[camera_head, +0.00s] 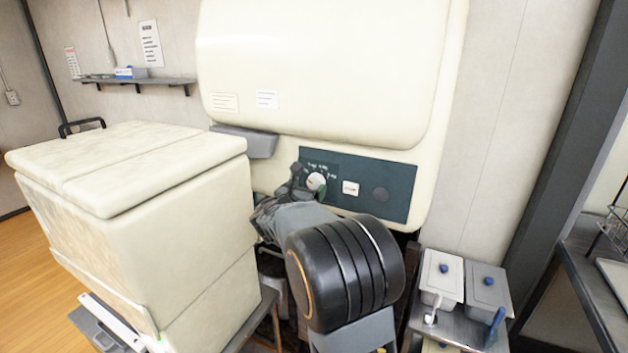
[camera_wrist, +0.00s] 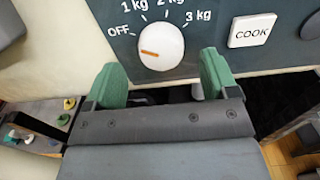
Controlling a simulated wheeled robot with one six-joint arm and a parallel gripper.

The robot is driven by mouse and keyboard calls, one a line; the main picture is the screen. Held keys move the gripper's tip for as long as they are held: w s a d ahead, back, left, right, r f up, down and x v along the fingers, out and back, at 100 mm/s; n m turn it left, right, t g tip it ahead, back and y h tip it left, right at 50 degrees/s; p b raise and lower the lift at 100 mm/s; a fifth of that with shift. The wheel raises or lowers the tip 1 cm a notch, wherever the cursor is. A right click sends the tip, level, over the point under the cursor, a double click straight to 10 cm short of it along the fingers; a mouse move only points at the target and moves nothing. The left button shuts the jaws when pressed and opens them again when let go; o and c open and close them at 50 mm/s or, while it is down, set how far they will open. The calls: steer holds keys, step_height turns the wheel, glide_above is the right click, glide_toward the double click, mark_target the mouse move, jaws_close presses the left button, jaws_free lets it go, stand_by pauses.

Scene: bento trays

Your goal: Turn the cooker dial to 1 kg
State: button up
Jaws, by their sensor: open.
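The cooker dial (camera_wrist: 161,46) is a white round knob with an orange mark on the dark panel of the cream cooker (camera_head: 330,70). In the wrist view its mark points left, close to OFF. The labels 1 kg, 2 kg and 3 kg run around its top. In the head view the dial (camera_head: 316,181) shows beside my gripper (camera_head: 306,178), which is partly hidden by my own arm. In the wrist view my gripper (camera_wrist: 166,82) has its two green fingers apart, just below the dial, with nothing between them. The dial appears clear of both fingers.
A white COOK button (camera_wrist: 252,31) sits right of the dial, and it also shows in the head view (camera_head: 350,188). A large cream box (camera_head: 130,200) stands left of my arm. Lidded containers (camera_head: 441,275) stand at lower right. A wall shelf (camera_head: 130,80) is at upper left.

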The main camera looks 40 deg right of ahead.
mark_target(315, 183)
steer(key=shift+p+x, duration=0.35)
steer(key=shift+x, duration=1.7)
steer(key=shift+c, duration=0.2)
steer(key=c, duration=0.8)
steer(key=shift+f+m+b, duration=0.25)
steer(key=shift+m+b, duration=0.25)
steer(key=shift+b, duration=0.75)
steer(key=shift+c, duration=0.2)
steer(key=m+b, duration=0.2)
steer(key=b, duration=0.2)
steer(key=shift+s+f, duration=0.1)
steer(key=shift+f, duration=0.05)
steer(key=m+b, duration=0.3)
steer(key=b, duration=0.1)
steer(key=shift+s+r+m+b, duration=0.1)
steer(key=shift+r+m+b, duration=0.15)
steer(key=shift+m+b, duration=0.75)
steer(key=shift+r+b, duration=0.1)
steer(key=shift+b, duration=0.25)
